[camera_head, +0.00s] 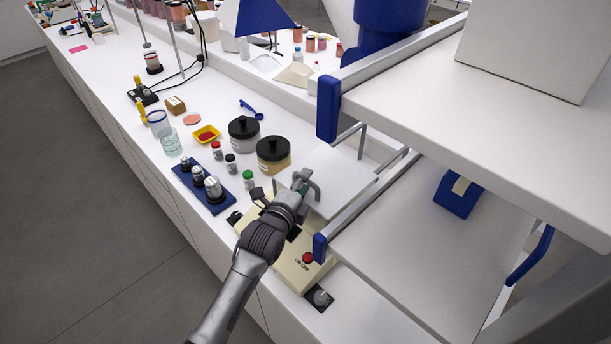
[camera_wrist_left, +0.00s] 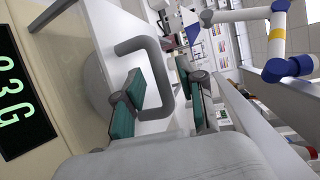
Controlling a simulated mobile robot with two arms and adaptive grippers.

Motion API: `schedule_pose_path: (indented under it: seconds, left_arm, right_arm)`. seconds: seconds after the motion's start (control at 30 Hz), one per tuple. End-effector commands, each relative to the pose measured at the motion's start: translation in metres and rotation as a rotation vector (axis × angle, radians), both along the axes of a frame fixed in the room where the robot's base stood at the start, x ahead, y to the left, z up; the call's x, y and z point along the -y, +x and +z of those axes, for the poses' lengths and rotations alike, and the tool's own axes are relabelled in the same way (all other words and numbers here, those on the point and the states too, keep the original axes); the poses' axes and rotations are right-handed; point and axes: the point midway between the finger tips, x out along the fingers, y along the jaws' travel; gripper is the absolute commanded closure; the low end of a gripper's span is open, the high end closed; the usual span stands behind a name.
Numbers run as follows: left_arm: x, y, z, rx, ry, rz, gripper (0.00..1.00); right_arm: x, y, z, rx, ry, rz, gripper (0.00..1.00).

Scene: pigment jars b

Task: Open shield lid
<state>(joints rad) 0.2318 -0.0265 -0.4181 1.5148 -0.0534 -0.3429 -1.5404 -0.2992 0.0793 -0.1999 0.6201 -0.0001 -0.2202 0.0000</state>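The shield lid (camera_head: 345,181) is a pale flat plate over the cream balance (camera_head: 298,270) in the head view. A grey U-shaped handle (camera_wrist_left: 157,68) stands on the lid in the left wrist view. My left gripper (camera_head: 303,182) is at this handle. In the left wrist view its green-padded fingers (camera_wrist_left: 158,95) are apart, with the handle's long bar between them and a visible gap to the right finger. The head view does not clearly show whether the lid is closed. My right gripper is in neither view.
A lit display (camera_wrist_left: 25,95) shows green characters. Black-lidded jars (camera_head: 273,155), small bottles and a blue weight tray (camera_head: 204,188) stand left of the balance. A grey-edged shelf with blue corner caps (camera_head: 327,108) rises close on the right.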

Motion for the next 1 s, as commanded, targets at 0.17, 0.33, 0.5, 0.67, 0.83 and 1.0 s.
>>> schedule_pose_path:
  seconds: [0.17, 0.33, 0.5, 0.67, 0.83, 1.0]
  left_arm:
    - [0.0051, 0.0129, -0.0018, -0.001, -0.002, 0.000, 0.61]
    - [0.0061, 0.0154, -0.0034, 0.000, -0.001, 0.000, 0.61]
    - [0.0061, 0.0152, -0.0033, 0.000, -0.001, 0.000, 0.61]
    - [0.0060, 0.0151, -0.0033, 0.000, -0.001, 0.000, 0.87]
    - [0.0060, 0.0150, -0.0034, 0.000, -0.001, 0.000, 1.00]
    - [0.0060, 0.0150, -0.0034, -0.001, -0.001, 0.000, 1.00]
  right_arm:
    - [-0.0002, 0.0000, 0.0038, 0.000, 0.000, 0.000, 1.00]
    - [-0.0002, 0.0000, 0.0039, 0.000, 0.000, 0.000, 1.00]
    - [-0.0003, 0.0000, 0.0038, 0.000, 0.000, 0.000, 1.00]
    - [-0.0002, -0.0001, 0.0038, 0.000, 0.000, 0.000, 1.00]
    - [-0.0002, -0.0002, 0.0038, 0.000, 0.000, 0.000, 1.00]
    - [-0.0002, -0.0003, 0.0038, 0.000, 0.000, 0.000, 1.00]
